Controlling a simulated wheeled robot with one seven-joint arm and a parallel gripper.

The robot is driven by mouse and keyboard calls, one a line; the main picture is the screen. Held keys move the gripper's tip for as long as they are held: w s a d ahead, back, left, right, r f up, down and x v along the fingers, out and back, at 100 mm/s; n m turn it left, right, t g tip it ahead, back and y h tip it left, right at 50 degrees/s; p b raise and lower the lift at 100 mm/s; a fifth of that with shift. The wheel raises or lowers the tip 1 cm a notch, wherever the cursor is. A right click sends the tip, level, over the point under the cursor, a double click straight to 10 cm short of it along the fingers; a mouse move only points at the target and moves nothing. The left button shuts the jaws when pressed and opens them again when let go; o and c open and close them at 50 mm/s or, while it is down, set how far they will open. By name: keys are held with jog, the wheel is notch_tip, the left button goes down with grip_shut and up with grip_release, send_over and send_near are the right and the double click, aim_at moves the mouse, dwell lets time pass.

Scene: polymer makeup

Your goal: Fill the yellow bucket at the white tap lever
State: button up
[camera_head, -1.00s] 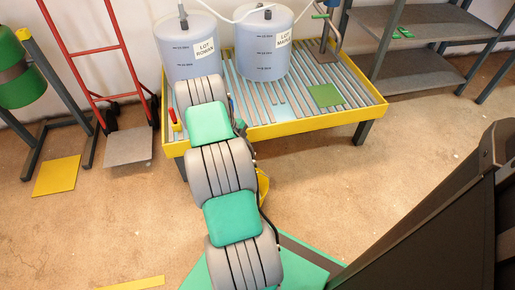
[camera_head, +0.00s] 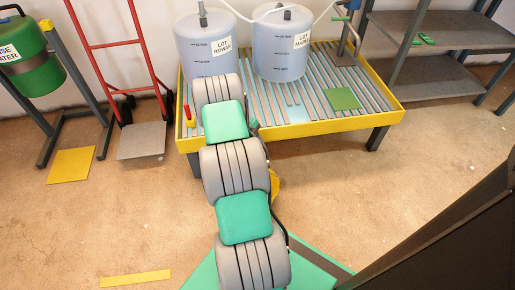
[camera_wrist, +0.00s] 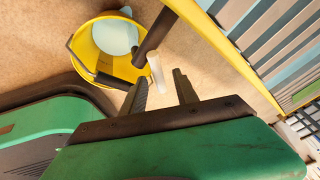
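The yellow bucket (camera_wrist: 92,50) shows from above in the wrist view, with a dark handle and a pale blue round patch inside that looks like water. In the head view only a yellow sliver of it (camera_head: 275,186) shows beside my arm. The white tap lever (camera_wrist: 156,72) sticks out below a dark pipe (camera_wrist: 154,36) in the wrist view. My gripper (camera_wrist: 160,79) is open, its two dark fingers apart. The lever appears between the fingertips; I cannot tell whether they touch it. The head view hides my gripper behind the arm.
A yellow-rimmed slatted bench (camera_head: 330,126) carries two labelled tanks (camera_head: 207,50) (camera_head: 281,45) and a green pad (camera_head: 341,98). A red hand truck (camera_head: 122,48), a green drum (camera_head: 36,72) and a grey shelf (camera_head: 436,65) stand around it. Floor right of my arm is clear.

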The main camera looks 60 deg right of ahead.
jog(key=shift+r, duration=0.1)
jog(key=p+v, duration=0.2)
jog(key=v, duration=0.5)
jog(key=shift+r+p, duration=0.25)
jog(key=shift+p, duration=0.05)
jog(key=shift+w+a, duration=0.15)
jog(key=shift+w, duration=0.05)
